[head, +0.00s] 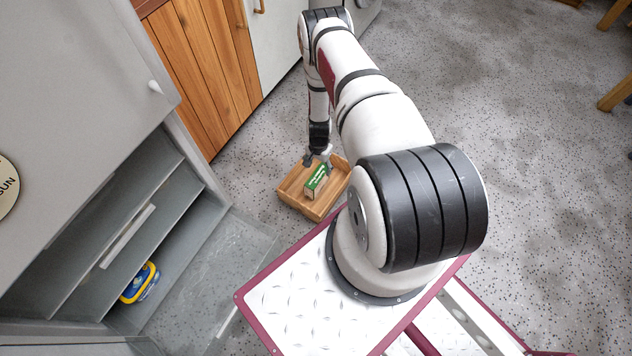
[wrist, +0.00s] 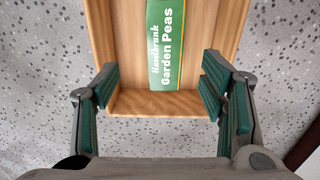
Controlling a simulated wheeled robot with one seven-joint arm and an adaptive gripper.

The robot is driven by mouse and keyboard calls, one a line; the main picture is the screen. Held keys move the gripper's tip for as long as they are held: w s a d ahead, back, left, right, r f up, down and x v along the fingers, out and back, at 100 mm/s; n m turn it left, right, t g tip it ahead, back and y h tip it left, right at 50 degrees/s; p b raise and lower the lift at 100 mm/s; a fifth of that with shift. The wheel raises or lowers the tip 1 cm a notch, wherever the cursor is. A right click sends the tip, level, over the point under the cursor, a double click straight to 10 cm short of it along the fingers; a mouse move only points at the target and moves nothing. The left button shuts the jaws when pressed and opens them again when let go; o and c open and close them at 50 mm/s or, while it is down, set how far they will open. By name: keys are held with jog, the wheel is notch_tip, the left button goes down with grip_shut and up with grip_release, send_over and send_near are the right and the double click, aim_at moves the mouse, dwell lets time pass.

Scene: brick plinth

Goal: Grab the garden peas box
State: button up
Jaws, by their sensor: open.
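The garden peas box (head: 316,180) is green with white lettering and sits in a wooden tray (head: 325,213) on the floor. In the wrist view the box (wrist: 175,50) shows its "Garden Peas" label, at the top middle of the picture. My gripper (head: 318,160) is at the tray's far side, close to the box in the head view. In the wrist view my gripper (wrist: 158,88) has its green-padded fingers wide apart, with nothing between them. The box lies ahead of the fingertips, roughly centred between them. Its far end is cut off by the frame.
A grey cabinet with open shelves (head: 150,220) stands at the left, with a blue and yellow tub (head: 140,283) on its lower shelf. Wooden cabinet doors (head: 205,70) stand behind the tray. The speckled floor (head: 500,130) at the right is largely clear.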

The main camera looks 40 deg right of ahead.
aim_at(317, 175)
notch_tip(317, 175, down, 4)
jog(key=shift+f+b, duration=0.1)
jog(key=shift+b, duration=0.45)
jog(key=shift+w+f+b, duration=0.15)
jog(key=shift+f+b, duration=0.5)
jog(key=shift+f, duration=0.75)
jog(key=shift+w+f+b, duration=0.15)
jog(key=shift+f+b, duration=0.5)
jog(key=shift+f, duration=0.7)
jog(key=shift+c, duration=0.6)
grip_shut()
jog(key=shift+r, duration=0.1)
